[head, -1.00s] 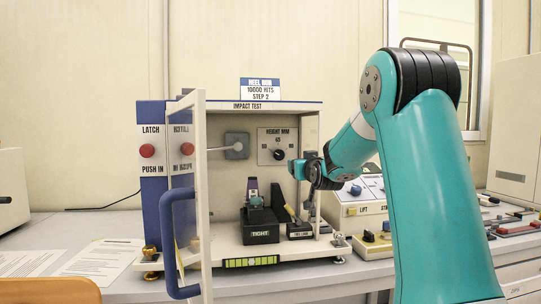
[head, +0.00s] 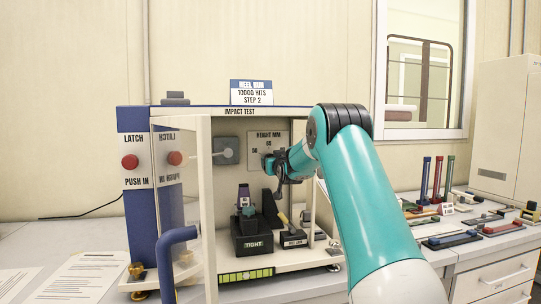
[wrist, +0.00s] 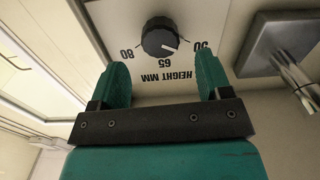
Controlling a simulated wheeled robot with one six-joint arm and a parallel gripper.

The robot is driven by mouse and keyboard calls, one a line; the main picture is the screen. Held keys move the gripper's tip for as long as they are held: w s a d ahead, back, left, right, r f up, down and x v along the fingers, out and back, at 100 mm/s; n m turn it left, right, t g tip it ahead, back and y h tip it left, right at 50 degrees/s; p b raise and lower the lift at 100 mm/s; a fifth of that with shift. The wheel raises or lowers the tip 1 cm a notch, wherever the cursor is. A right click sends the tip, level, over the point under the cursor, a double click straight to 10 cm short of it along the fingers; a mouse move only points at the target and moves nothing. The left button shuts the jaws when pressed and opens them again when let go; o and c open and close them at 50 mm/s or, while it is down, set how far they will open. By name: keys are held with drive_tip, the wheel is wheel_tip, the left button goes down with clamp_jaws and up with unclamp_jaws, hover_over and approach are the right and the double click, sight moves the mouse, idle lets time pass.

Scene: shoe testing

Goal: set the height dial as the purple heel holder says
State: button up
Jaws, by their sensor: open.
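The black height dial (wrist: 160,37) is on a light panel marked HEIGHT MM, upside down in the wrist view, with 80, 65 and 50 around it. In the head view my gripper (head: 272,168) covers the dial. A purple-topped upright piece (head: 243,191), apparently the heel holder, stands on a dark block labelled TIGHT (head: 252,245); I cannot read any height on it.
The tester's open clear door and blue handle (head: 172,245) stand left of my arm. A grey box with a metal rod (wrist: 283,42) sits beside the dial panel. A sign (head: 251,92) above reads 10000 HITS, STEP 2.

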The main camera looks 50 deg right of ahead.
drive_tip(key=shift+p+x, duration=0.8)
drive_tip(key=shift+x, duration=1.85)
drive_tip(key=c, duration=0.9)
